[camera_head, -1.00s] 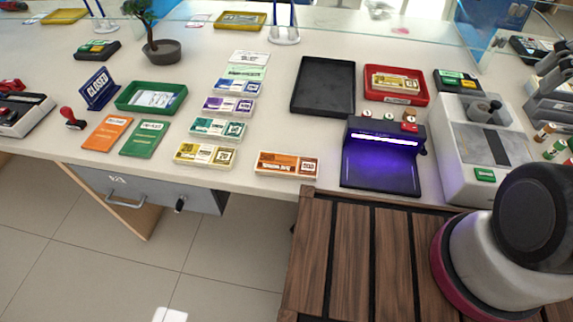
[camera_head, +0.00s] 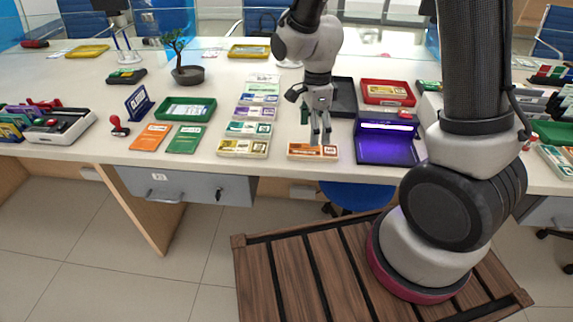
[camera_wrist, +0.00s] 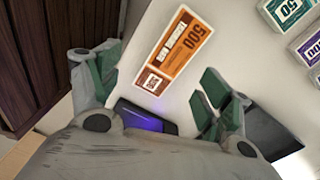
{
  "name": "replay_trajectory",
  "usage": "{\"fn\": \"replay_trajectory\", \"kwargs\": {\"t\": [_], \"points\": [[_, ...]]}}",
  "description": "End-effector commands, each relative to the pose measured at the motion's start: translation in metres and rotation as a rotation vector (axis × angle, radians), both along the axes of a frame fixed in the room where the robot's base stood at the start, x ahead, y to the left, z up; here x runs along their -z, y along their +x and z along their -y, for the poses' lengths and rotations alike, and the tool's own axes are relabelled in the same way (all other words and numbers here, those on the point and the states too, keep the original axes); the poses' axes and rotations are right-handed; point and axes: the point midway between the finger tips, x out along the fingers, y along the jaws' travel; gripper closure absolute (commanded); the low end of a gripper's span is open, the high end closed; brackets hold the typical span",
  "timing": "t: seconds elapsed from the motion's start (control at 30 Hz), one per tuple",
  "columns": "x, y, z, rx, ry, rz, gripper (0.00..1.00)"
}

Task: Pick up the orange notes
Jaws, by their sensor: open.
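I cannot tell the exact height above the bundle.
A lit purple note checker (camera_head: 386,152) stands right of the notes. A yellow bundle (camera_head: 243,148) lies to the left. Behind are a black tray (camera_head: 343,97) and a red tray (camera_head: 387,104). Orange (camera_head: 151,137) and green (camera_head: 185,139) booklets lie further left.

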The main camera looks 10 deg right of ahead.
Motion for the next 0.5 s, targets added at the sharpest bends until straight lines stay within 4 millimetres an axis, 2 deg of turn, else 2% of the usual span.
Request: {"fn": "replay_trajectory", "kwargs": {"t": [0.1, 0.2, 0.5], "points": [[0.000, 0.006, -0.002, 0.189, 0.007, 0.025, 0.21], [0.002, 0.006, -0.002, 0.269, 0.008, 0.028, 0.21], [0.035, 0.008, 0.001, 0.291, 0.005, 0.026, 0.21]]}}
